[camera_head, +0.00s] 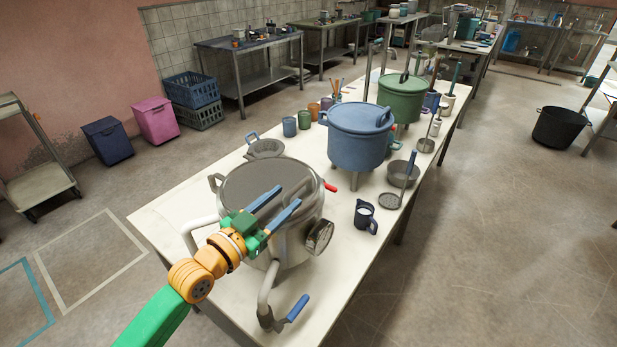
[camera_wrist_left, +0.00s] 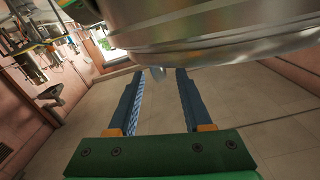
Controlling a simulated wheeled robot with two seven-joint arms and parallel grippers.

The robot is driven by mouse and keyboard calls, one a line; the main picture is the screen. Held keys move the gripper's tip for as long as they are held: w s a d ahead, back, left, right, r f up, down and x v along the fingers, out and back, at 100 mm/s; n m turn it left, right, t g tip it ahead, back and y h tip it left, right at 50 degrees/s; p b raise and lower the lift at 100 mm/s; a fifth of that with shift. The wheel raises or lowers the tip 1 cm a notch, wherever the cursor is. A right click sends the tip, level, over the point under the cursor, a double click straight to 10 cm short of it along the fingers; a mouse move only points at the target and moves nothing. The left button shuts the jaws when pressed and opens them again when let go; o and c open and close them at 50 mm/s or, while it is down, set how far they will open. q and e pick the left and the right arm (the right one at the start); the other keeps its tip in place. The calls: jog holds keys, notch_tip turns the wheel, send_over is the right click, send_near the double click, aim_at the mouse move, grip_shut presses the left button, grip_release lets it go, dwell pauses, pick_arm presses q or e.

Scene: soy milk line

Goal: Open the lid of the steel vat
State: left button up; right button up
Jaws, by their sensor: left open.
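The steel vat (camera_head: 285,245) stands on short legs at the near end of the long table. Its flat grey lid (camera_head: 255,182) lies shut on top. My left gripper (camera_head: 289,197) is open and empty, in front of the vat in the head view, with its blue fingers across the near edge of the lid. In the left wrist view, the vat's shiny curved rim (camera_wrist_left: 225,35) is close above and beyond the open fingers (camera_wrist_left: 155,103). I cannot tell whether a finger touches it. The arm and fingers hide part of the lid's near side.
The white table (camera_head: 160,210) also holds a blue pot (camera_head: 355,150), a green pot (camera_head: 402,100), a dark pitcher (camera_head: 365,216), a grey bowl (camera_head: 397,175) and several cups. A pipe with a blue lever (camera_head: 298,308) sticks out from the vat's front.

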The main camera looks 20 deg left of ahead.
pick_arm(q)
jog(key=shift+w+d+r, duration=0.1)
jog(key=shift+w+r, duration=0.2)
jog(key=shift+r, duration=0.1)
jog(key=shift+w+d, duration=0.1)
jog(key=shift+w, duration=0.25)
jog(key=x, duration=0.4)
jog(key=shift+f+p, duration=0.35)
jog(key=shift+s+r, duration=0.1)
jog(key=shift+s, duration=0.2)
grip_shut()
jog(key=shift+r, duration=0.1)
